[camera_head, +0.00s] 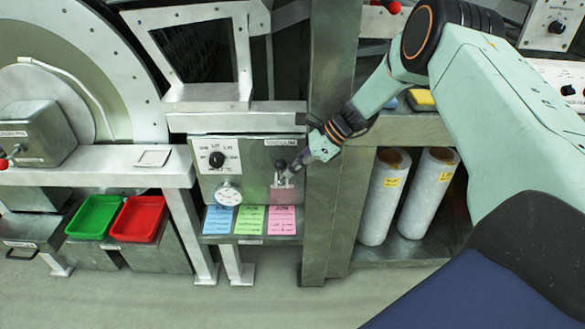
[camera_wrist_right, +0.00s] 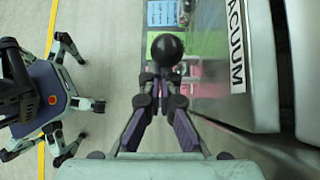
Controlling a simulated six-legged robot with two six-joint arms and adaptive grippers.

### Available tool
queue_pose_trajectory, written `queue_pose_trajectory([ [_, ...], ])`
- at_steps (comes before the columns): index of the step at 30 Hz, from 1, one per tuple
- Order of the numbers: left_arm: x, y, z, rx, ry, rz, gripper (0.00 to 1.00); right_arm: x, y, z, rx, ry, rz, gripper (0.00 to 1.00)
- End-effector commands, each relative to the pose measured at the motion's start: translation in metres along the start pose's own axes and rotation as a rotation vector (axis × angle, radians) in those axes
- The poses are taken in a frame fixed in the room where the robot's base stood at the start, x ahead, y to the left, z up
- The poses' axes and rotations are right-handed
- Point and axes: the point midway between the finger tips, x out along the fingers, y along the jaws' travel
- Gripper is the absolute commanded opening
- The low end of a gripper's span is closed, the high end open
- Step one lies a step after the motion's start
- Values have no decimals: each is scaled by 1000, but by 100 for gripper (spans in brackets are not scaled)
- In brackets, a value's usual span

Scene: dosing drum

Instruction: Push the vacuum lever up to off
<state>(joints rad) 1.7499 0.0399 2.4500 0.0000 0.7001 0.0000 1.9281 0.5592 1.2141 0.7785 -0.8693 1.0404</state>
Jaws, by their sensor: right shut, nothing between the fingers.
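The vacuum lever shows in the right wrist view as a round black knob (camera_wrist_right: 167,48) just past my fingertips. In the head view the lever (camera_head: 281,164) is a small dark shape on the grey panel, below the VACUUM label (camera_head: 284,142). That label also shows in the right wrist view (camera_wrist_right: 236,50). My right gripper (camera_head: 287,178) is shut and empty, low in front of the panel beside the lever. In the right wrist view its fingers (camera_wrist_right: 161,84) are close to the knob; I cannot tell whether they touch it. My left gripper is not in view.
The panel also carries a black rotary knob (camera_head: 217,159) and a round dial (camera_head: 229,194). Blue, green and pink cards (camera_head: 250,220) lie below it. A grey post (camera_head: 325,215) stands right of the panel, close to my right wrist. Wrapped rolls (camera_head: 384,200) stand farther right.

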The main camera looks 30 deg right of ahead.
Motion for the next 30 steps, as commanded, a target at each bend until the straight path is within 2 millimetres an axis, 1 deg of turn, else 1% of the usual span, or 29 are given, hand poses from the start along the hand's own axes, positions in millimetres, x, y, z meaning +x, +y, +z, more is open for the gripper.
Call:
queue_pose_trajectory([
  [23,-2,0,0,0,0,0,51,-2,1,3,-1,-2,0,0],
  [26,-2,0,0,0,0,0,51,-8,0,9,-3,-4,-1,0],
  [30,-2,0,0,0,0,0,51,-26,-1,28,-6,-11,-4,0],
])
